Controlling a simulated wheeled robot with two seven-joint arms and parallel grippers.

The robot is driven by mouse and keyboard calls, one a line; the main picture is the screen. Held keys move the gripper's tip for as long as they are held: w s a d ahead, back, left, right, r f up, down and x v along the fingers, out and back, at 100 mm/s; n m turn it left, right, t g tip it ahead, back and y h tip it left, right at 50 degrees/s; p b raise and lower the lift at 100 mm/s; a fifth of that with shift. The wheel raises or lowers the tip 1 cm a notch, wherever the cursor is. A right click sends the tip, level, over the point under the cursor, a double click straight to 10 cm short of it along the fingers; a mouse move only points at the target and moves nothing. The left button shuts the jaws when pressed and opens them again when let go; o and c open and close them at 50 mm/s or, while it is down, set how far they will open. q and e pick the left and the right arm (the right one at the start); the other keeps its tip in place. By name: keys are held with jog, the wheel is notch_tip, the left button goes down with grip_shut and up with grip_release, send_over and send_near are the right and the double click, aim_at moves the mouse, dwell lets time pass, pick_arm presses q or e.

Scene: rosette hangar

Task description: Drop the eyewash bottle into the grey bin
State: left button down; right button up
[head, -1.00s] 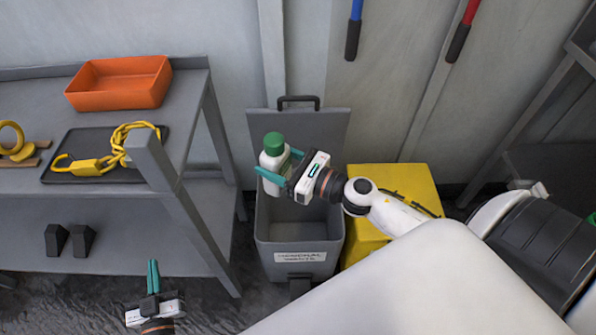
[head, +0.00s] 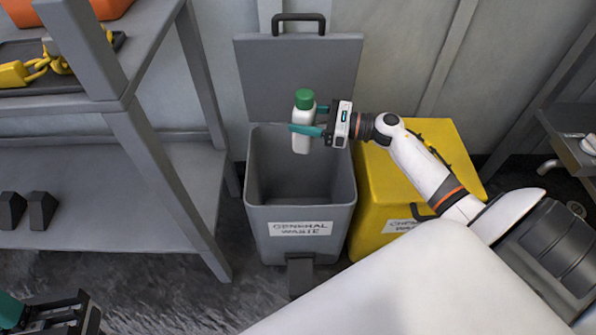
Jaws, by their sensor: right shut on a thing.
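The eyewash bottle (head: 302,141), white with a green cap, is upright in my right gripper (head: 308,129), whose teal fingers are shut on it. It hangs above the open mouth of the grey bin (head: 300,248), labelled "GENERAL WASTE", with its lower part in front of the bin's inner back wall. The bin's lid stands raised behind it. The bin looks empty inside, though its floor is dark. My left gripper (head: 12,311) shows only in part at the bottom left corner, low and away from the bin; its jaw opening is not clear.
A yellow bin (head: 388,205) with a partly hidden label stands right beside the grey bin. A grey shelf unit (head: 165,190) is at the left, holding an orange tray (head: 105,9), a yellow chain (head: 40,70) and dark blocks (head: 42,210). A wall is behind.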

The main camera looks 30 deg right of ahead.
notch_tip(320, 180, down, 5)
jog(key=b, duration=0.3)
jog(key=shift+f, duration=0.35)
jog(key=o, duration=1.2)
jog(key=shift+o, duration=1)
jog(key=shift+f, duration=0.1)
